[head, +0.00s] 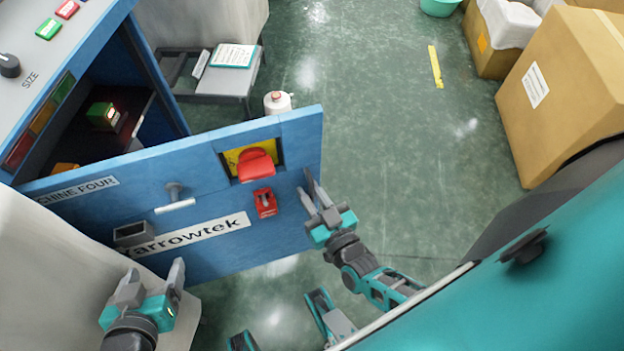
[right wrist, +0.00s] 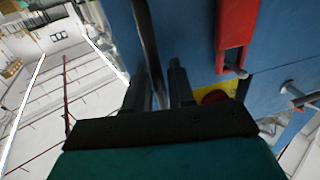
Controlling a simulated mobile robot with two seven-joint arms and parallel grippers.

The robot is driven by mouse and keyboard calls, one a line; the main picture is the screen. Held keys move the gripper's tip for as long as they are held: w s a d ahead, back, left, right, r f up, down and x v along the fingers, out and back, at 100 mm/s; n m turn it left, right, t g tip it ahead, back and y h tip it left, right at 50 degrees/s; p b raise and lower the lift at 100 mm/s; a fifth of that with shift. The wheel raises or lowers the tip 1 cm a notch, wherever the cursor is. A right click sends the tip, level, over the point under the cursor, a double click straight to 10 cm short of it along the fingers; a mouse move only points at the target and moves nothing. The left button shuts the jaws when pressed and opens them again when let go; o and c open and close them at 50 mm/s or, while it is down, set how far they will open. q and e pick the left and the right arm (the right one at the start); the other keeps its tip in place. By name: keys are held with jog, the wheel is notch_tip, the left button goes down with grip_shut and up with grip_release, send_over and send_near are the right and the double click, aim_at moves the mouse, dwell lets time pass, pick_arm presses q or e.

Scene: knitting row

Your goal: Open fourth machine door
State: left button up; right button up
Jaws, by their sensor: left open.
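The blue door marked Machine Four (head: 285,225) stands swung out from the machine (head: 95,45), and its dark interior shows. The door carries a red knob on a yellow plate (head: 256,163), a small red bracket (head: 265,203) and a T-shaped peg (head: 175,203). My right gripper (head: 306,185) is at the door's free edge. Its two fingers (right wrist: 162,88) are apart, with a dark strip between them in the right wrist view; whether they press on it is unclear. My left gripper (head: 157,275) is open and empty, low in front of the door's lower left part.
A grey table (head: 228,83) with a paper stands behind the door, beside a white spool (head: 278,103). Cardboard boxes (head: 560,85) are at the right and a teal basin (head: 439,6) at the back. A pale cabinet (head: 40,275) is at the left.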

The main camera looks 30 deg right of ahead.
aim_at(313, 189)
pick_arm(q)
jog(key=shift+w+a+r, duration=0.1)
jog(key=shift+w, duration=0.05)
pick_arm(e)
jog(key=shift+o, duration=0.7)
pick_arm(q)
jog(key=shift+r, duration=0.1)
